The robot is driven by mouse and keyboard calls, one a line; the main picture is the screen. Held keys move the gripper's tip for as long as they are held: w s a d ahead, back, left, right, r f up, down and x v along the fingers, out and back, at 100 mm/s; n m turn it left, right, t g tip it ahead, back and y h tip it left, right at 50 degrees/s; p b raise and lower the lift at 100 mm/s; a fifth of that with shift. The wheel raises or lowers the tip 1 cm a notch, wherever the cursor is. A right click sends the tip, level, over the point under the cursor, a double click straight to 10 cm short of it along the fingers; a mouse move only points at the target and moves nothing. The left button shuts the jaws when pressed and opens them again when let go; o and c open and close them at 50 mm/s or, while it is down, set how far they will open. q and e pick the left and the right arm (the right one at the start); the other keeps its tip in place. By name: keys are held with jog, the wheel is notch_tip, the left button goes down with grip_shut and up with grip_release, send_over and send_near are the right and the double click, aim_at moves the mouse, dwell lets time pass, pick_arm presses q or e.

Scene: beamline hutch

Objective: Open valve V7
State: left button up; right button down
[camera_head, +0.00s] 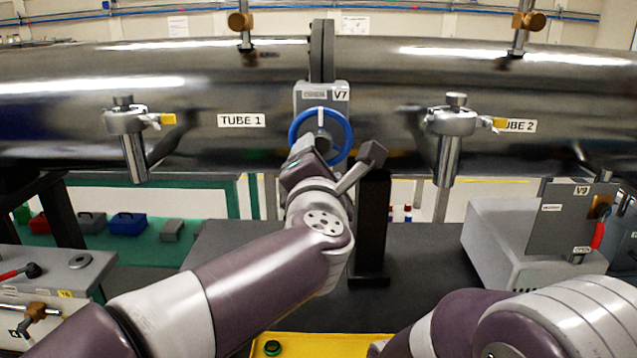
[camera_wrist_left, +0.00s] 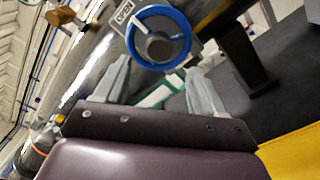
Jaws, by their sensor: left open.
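Valve V7 is a grey housing (camera_head: 309,97) labelled V7 on the front of the large steel tube, with a blue round handwheel (camera_head: 348,133) facing me. In the left wrist view the blue handwheel (camera_wrist_left: 187,37) and its grey hub lie just beyond the fingertips. My left gripper (camera_wrist_left: 160,75) is open, its two fingers apart on either side below the wheel, with nothing visible between them. In the head view my left gripper (camera_head: 335,160) is in front of the wheel's lower part and hides some of it. Contact with the wheel cannot be told. My right gripper is out of view.
A black post (camera_head: 373,220) stands right of my left wrist. A grey box labelled V9 (camera_head: 510,240) with a red handle is at right.

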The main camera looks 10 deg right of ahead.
pick_arm(q)
jog(key=v, duration=0.5)
jog(key=shift+s+a, duration=0.1)
jog(key=shift+s, duration=0.25)
jog(key=w+a+f+m+g, duration=0.1)
jog(key=a+f+m+g, duration=0.1)
jog(key=a+f+m, duration=0.45)
jog(key=w+a+f+m+g+y, duration=0.1)
jog(key=a+f+m+g, duration=0.25)
jog(key=f, duration=0.55)
jog(key=w+a+f+m+g, duration=0.2)
jog(key=a+f+m, duration=0.25)
jog(key=f, duration=0.35)
jog(key=s+a+f+m+g+y, duration=0.4)
jog(key=s+a+f+m+g, duration=0.35)
jog(key=s+a+f, duration=0.8)
notch_tip(320, 180, up, 18)
jog(key=s+g+p, duration=0.1)
jog(key=s+p, duration=0.1)
jog(key=p, duration=1.5)
jog(key=shift+a, duration=0.35)
